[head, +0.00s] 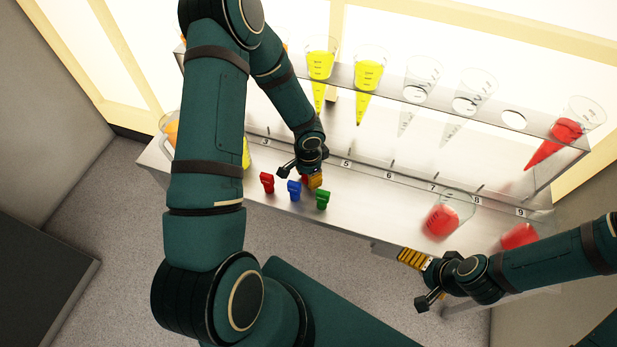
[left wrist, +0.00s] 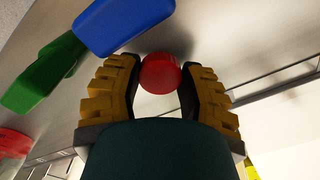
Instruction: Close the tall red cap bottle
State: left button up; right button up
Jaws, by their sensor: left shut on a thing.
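My left gripper (head: 314,181) is low over the steel bench top, near label 4–5. In the left wrist view its yellow-padded fingers (left wrist: 160,85) are shut on a round red piece (left wrist: 161,73), which looks like a red cap. In the head view only a sliver of it shows beside the fingers. A second small red piece (head: 267,182) stands on the bench to the left, apart from the gripper. I cannot make out a tall bottle body under the held piece. My right gripper (head: 412,258) is at the bench's front edge, seen side-on, its opening unclear.
A blue piece (head: 294,190) and a green piece (head: 322,199) stand close in front of my left gripper. Beakers of red liquid (head: 440,220) stand at the bench's right.

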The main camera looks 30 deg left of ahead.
pick_arm(q)
notch_tip(320, 180, up, 8)
jog(key=shift+r+p, duration=0.1)
jog(key=shift+p, duration=0.8)
pick_arm(e)
jog(key=shift+w+d+r, duration=0.1)
jog(key=shift+w+r, duration=0.1)
jog(key=shift+r, duration=0.35)
jog(key=shift+w+r, duration=0.15)
jog(key=shift+r, duration=0.35)
pick_arm(q)
jog(key=d+r+n, duration=0.5)
jog(key=d+r, duration=0.3)
jog(key=d, duration=0.1)
jog(key=shift+s+d, duration=0.2)
jog(key=shift+d, duration=0.1)
pick_arm(e)
jog(key=shift+c, duration=0.3)
